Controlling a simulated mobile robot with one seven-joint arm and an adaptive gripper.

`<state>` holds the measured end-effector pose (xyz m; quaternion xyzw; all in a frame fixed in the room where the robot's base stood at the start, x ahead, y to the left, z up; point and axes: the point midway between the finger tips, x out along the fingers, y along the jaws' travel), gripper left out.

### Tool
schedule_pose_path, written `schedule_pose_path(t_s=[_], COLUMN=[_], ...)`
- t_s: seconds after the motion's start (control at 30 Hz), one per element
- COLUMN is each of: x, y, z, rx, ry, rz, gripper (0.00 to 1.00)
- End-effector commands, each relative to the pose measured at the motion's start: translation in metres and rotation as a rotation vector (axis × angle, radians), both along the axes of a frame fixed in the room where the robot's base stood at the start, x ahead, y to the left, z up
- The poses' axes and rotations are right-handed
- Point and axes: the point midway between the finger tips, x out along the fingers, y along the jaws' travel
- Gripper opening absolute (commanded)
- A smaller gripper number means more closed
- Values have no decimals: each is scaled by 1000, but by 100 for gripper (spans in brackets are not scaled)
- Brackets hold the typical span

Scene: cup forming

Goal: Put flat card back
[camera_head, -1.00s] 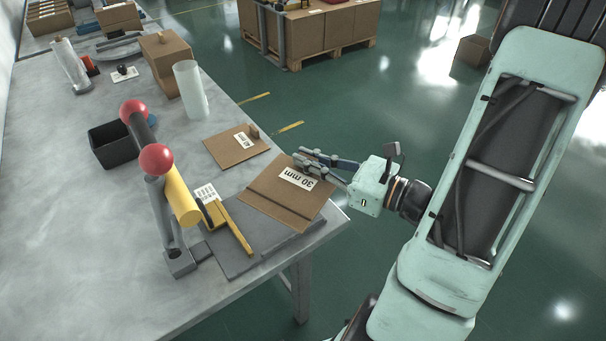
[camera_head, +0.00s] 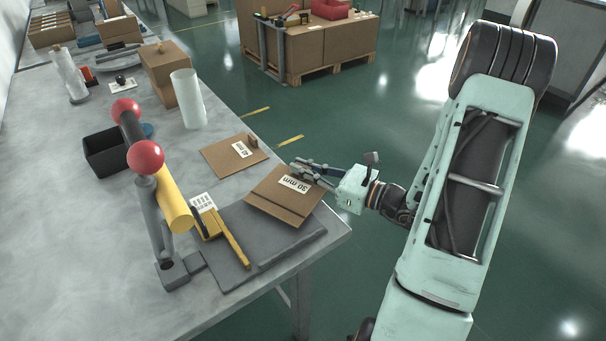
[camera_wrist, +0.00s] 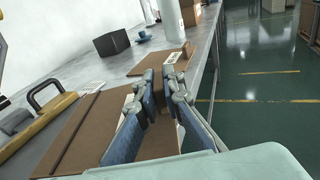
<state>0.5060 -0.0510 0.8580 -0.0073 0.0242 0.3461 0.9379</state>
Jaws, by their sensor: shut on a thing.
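The flat brown card with the "30 mm" label (camera_head: 283,202) is over the near right corner of the table, partly covering the dark grey plate (camera_head: 240,270). My gripper (camera_head: 297,170) is shut on this card at its far right side. In the wrist view the fingers (camera_wrist: 161,92) close around a brown upright part, and the creased card (camera_wrist: 82,132) extends to their left. Whether the card touches the plate is unclear. A second labelled brown card (camera_head: 225,158) with a small upright tab lies flat just behind it.
A lever press with red balls (camera_head: 145,157) and a yellow cylinder stands left of the plate, beside a yellow bar (camera_head: 233,242). A black bin (camera_head: 103,152), white tube (camera_head: 188,100) and brown box (camera_head: 170,70) stand farther back.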

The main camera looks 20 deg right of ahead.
Motion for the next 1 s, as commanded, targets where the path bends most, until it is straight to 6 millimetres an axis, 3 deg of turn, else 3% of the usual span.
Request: schedule_pose_path(t_s=[0.1, 0.53, 0.57, 0.7, 1.0], x=[0, 0, 0, 0, 0], y=[0, 0, 0, 0, 0], z=[-14, -20, -20, -19, -17], rx=[1, -1, -1, -1, -1], ry=[-1, -2, -2, -2, -2], rz=[0, 0, 0, 0, 0], gripper=[0, 0, 10, 25, 25])
